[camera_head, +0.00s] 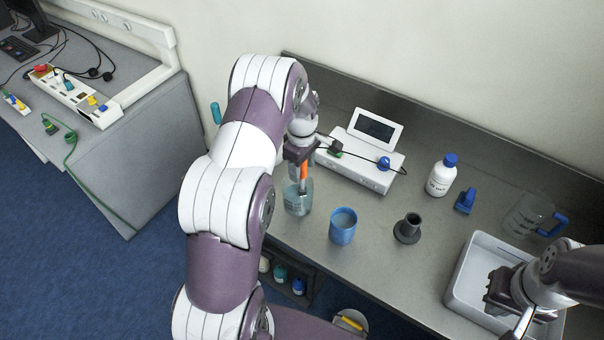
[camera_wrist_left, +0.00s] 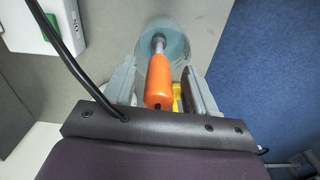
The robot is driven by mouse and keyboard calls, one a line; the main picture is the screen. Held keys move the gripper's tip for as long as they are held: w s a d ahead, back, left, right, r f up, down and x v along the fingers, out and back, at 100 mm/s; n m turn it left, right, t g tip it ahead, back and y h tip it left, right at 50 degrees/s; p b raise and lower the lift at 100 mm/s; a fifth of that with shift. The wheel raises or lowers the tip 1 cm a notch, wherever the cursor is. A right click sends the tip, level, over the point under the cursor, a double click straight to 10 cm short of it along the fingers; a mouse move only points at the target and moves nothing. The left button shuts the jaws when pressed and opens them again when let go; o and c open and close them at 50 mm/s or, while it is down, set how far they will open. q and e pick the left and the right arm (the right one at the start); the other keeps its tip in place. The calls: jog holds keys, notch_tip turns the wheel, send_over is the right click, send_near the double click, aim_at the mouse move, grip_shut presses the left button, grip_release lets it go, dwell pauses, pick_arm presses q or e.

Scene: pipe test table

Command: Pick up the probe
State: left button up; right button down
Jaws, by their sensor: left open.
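The probe has an orange handle and a grey shaft. In the head view the probe (camera_head: 303,172) stands in a clear glass beaker (camera_head: 298,200), just below my left gripper (camera_head: 298,160). In the left wrist view the probe's orange handle (camera_wrist_left: 158,82) lies between the two grey fingers of my left gripper (camera_wrist_left: 155,90), with space on both sides. The gripper is open. The shaft runs down into the beaker (camera_wrist_left: 172,45). My right gripper (camera_head: 500,290) is over a white tray at the lower right; its fingers are not clear.
A white meter (camera_head: 357,165) with a screen and cable stands behind the beaker. A blue cup (camera_head: 343,226), a dark stand (camera_head: 408,229), a white bottle (camera_head: 441,175) and a blue item (camera_head: 465,202) stand to the right. The white tray (camera_head: 462,275) is at lower right.

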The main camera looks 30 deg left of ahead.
pick_arm(q)
jog(key=shift+f, duration=0.1)
grip_shut()
